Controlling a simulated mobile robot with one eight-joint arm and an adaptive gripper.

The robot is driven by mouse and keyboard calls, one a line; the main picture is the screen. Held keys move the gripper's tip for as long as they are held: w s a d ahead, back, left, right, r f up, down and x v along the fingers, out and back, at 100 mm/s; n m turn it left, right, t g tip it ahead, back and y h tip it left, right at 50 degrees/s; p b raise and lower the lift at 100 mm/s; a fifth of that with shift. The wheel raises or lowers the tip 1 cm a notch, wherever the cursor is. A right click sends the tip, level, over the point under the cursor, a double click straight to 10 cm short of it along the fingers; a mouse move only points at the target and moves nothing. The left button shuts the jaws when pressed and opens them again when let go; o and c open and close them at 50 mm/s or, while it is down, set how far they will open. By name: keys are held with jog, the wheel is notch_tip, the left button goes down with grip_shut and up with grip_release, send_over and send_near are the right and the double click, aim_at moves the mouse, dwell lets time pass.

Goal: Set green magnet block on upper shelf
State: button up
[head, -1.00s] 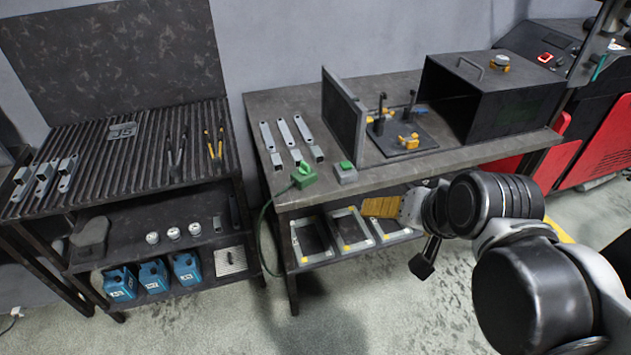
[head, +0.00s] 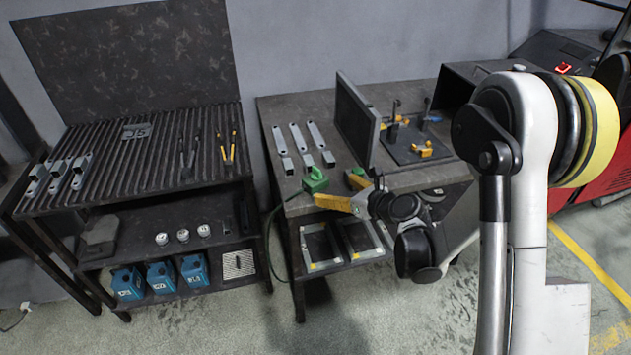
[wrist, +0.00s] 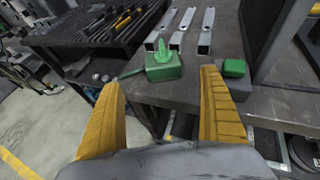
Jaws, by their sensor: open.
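The green magnet block (head: 315,181), with a knob on top and a cable, sits at the front left corner of the right-hand workbench. It also shows in the wrist view (wrist: 163,68). My gripper (head: 335,188) has its two yellow fingers spread and empty, just right of the block in the head view. In the wrist view the block lies ahead, between the finger lines and apart from both. The left rack has a slatted top (head: 150,165), an upper shelf (head: 150,215) below it with several white cans, and a lower shelf with blue jugs.
A grey box with a green button (wrist: 235,70) stands just right of the block. Behind are three metal brackets (head: 298,138) and an upright dark panel (head: 357,120). The rack's slatted top holds brackets, a plate and pliers. A floor gap separates rack and bench.

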aim_at(319, 181)
jog(key=b+x, duration=0.3)
jog(key=x, duration=0.8)
jog(key=shift+w+d+r+b, duration=0.1)
jog(key=shift+w+r+b, duration=0.1)
jog(key=shift+b, duration=0.15)
jog(key=c, duration=1.5)
